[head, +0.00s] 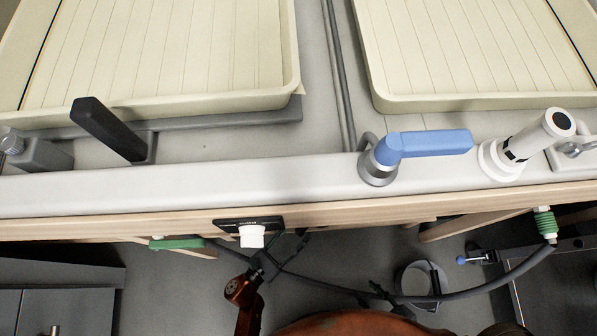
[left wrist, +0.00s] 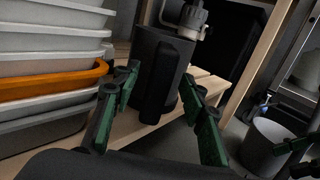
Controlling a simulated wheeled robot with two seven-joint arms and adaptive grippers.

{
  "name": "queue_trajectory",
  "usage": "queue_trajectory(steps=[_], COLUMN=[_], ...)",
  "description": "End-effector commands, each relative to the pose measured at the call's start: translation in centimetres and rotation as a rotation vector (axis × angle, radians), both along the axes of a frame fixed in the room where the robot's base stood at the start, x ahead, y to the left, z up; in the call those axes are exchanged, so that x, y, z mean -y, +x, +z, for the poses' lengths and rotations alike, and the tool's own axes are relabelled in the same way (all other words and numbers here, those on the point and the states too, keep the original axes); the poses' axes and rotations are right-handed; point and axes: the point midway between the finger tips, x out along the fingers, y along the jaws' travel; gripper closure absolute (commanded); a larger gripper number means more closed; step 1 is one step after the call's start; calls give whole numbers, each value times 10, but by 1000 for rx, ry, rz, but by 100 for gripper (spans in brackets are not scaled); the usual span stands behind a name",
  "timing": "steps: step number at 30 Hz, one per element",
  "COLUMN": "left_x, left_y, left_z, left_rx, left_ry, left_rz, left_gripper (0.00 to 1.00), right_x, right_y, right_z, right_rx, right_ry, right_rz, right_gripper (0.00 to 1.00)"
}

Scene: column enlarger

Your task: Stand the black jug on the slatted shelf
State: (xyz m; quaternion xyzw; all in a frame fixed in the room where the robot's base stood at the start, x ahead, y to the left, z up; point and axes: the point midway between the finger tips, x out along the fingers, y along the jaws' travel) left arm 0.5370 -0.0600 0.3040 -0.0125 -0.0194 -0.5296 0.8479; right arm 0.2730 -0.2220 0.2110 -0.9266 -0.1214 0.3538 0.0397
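The black jug (left wrist: 172,62) is in the left wrist view, its handle (left wrist: 154,97) facing me. It looks upright over the pale wooden slatted shelf (left wrist: 128,127), and its base seems to rest on the slats, though the contact is not clear. My left gripper (left wrist: 160,80) is open, with its green-padded fingers spread to either side of the handle and nothing gripped. In the head view the left gripper (head: 284,250) is partly hidden below the counter edge. My right gripper (head: 380,292) is small and dark beside a bucket. The head view does not show the jug.
Stacked trays, one orange (left wrist: 75,82), stand left of the jug. A metal-and-grey object (left wrist: 187,17) is close behind it. A wooden upright (left wrist: 248,45) is to the right. The white bucket (left wrist: 268,146) stands on the floor. Above is the counter edge (head: 180,188) with a blue-handled tap (head: 430,143).

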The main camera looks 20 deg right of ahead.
Motion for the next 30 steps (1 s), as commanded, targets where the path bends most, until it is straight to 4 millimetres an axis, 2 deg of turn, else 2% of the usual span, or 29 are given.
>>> queue_trajectory(steps=[30], left_x=[-35], left_y=[-17], left_z=[-1], left_rx=[1], left_ry=[0], left_rz=[-1], left_gripper=[61], right_x=[0], right_y=[0], right_z=[0], right_rx=[0], right_ry=[0], right_rz=[0], right_gripper=[61])
